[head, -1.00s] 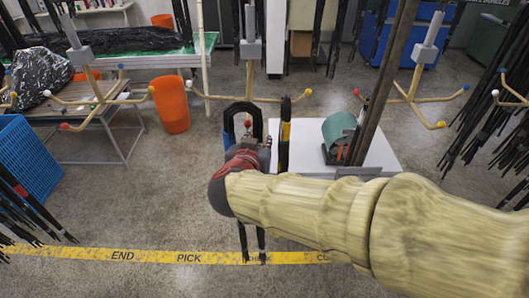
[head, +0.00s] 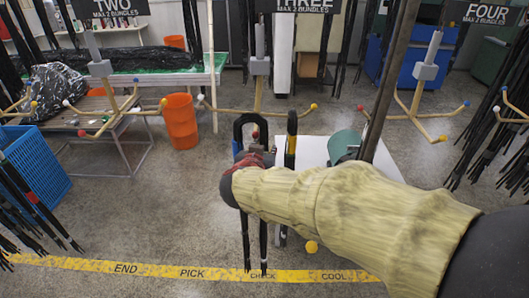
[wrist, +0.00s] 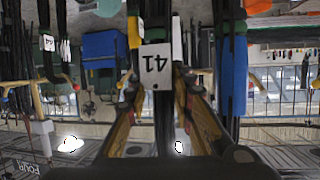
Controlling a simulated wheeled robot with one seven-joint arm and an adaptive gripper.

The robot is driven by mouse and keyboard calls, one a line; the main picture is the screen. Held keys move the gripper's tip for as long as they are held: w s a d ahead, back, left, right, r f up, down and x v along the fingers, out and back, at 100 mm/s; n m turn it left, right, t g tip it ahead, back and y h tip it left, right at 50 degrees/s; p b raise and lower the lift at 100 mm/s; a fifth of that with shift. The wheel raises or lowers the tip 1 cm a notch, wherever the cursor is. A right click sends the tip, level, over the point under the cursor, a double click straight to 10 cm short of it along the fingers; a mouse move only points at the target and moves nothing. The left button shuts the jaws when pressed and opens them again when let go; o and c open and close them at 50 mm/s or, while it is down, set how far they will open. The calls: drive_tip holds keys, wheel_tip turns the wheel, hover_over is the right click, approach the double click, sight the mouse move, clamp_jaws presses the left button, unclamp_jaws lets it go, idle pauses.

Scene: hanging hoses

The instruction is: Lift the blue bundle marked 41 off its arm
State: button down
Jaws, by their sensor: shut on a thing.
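The blue bundle marked 41 (head: 237,132) is a looped black hose bundle with a blue band, hanging at the middle stand (head: 260,66). The stand's red-tipped arm (head: 256,134) shows inside its loop. The hose ends hang straight down below my wrist. In the wrist view, which is upside down, the white tag 41 (wrist: 155,66) faces the camera. My gripper (wrist: 158,92) is shut on the dark hoses beside this tag. In the head view my sleeved arm and wrist hide the fingers. I cannot tell whether the loop rests on the arm or just clears it.
A yellow-banded bundle (head: 291,142) hangs close on the right. A white table (head: 314,150) with a green machine stands behind. A dark pole (head: 388,85) rises right of it. Orange bins (head: 181,122) and a blue crate (head: 34,160) are left. Yellow floor tape (head: 150,269) crosses in front.

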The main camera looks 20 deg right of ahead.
drive_tip(key=shift+d+x, duration=0.3)
drive_tip(key=shift+x, duration=3.55)
drive_tip(key=s+a+p, duration=0.1)
drive_tip(key=s+a, duration=0.2)
drive_tip(key=s, duration=0.6)
drive_tip(key=s+a+p, duration=0.1)
drive_tip(key=s+a, duration=0.3)
drive_tip(key=s, duration=0.6)
drive_tip(key=shift+a, duration=0.15)
